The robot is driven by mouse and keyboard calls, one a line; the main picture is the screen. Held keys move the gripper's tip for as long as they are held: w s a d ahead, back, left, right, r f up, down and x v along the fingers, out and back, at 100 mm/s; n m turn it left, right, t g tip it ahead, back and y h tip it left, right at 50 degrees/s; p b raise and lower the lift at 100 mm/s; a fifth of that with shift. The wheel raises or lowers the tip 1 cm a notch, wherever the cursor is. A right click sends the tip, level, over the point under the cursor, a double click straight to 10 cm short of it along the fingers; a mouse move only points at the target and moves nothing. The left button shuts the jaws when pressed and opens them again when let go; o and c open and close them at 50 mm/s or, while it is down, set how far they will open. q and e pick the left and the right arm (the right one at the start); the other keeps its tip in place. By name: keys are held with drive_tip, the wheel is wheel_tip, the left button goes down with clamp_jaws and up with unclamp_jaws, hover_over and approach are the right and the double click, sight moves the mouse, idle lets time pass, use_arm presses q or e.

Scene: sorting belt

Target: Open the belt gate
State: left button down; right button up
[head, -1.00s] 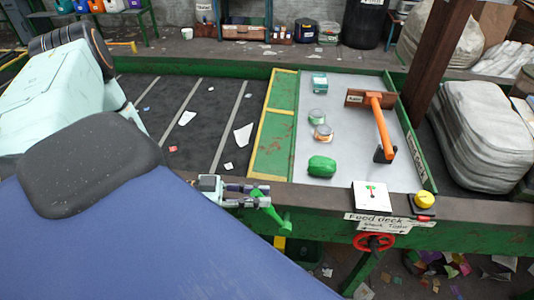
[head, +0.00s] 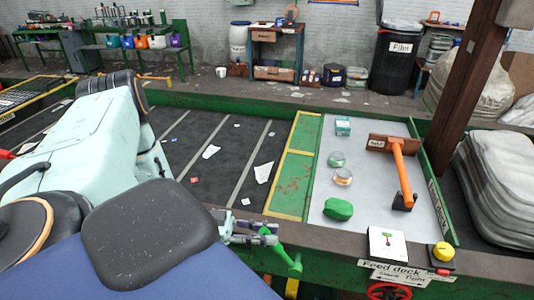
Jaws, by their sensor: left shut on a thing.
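My left gripper (head: 258,236) is at the near rail of the belt, shut on a green handle (head: 287,257) that slants down to the right in front of the rail. The fingers cover the handle's upper part. A green panel with yellow edges (head: 294,173), which looks like the belt gate, lies flat between the dark belt (head: 215,165) and the grey feed deck (head: 376,200). I cannot tell how the handle joins it. My right gripper is not in view.
A brown post (head: 460,90) stands right.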

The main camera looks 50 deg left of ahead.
use_arm(q)
drive_tip(key=c, duration=1.2)
unclamp_jaws()
drive_tip(key=shift+a, duration=0.15)
drive_tip(key=shift+o, duration=0.2)
drive_tip(key=v, duration=0.7)
drive_tip(key=shift+s, duration=0.15)
